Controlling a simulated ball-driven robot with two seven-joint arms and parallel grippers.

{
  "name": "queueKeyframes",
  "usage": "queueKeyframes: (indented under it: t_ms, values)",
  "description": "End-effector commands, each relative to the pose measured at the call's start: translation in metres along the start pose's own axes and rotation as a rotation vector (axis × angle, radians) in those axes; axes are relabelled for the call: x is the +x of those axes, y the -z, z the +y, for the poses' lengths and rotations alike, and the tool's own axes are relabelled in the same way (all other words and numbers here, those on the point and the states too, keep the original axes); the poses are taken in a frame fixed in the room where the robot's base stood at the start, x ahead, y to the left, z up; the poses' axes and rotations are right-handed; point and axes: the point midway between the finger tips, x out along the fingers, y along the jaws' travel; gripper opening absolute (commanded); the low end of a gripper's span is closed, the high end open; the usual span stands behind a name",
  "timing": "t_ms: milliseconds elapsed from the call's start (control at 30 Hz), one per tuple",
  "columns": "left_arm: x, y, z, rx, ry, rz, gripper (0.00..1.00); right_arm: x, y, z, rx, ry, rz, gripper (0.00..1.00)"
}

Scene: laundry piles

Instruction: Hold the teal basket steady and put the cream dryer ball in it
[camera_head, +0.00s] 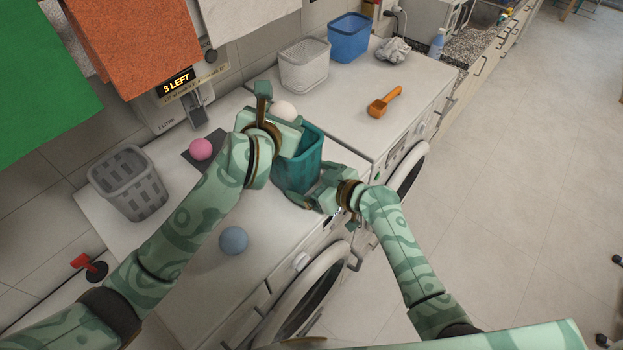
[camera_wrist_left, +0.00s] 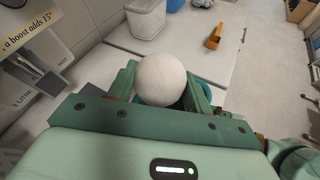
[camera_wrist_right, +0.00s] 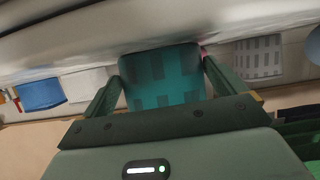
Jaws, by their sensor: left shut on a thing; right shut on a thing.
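The cream dryer ball (camera_head: 284,110) is held between the fingers of my left gripper (camera_head: 276,122), above the teal basket (camera_head: 300,168). The ball (camera_wrist_left: 163,79) fills the space between the fingers in the left wrist view, and a little teal shows beneath it. My right gripper (camera_head: 318,190) is shut on the basket's near side, and the basket stands upright on the white machine top. In the right wrist view the basket (camera_wrist_right: 165,80) sits between the two fingers. The basket's inside is mostly hidden by my left gripper.
A pink ball (camera_head: 201,149) lies on a dark mat, and a blue-grey ball (camera_head: 233,241) lies near the front edge. A grey basket (camera_head: 128,182) stands at left. White (camera_head: 304,66) and blue (camera_head: 349,38) baskets and an orange scoop (camera_head: 384,102) are on the farther machine.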

Motion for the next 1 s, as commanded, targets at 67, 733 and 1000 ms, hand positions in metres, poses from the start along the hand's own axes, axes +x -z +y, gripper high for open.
queueKeyframes:
  t_ms: [67,733,1000]
  values:
    - [0.004,0.010,-0.003,0.001,0.001,0.003,0.28,0.000,0.000,0.000,0.000,0.000,0.000,0.72]
    - [0.018,0.043,-0.012,0.000,0.001,0.001,0.55,0.000,0.000,0.000,0.000,0.000,-0.001,0.72]
    - [0.017,0.043,-0.012,0.000,0.001,0.001,0.75,0.000,0.000,0.000,0.000,0.000,-0.001,0.72]
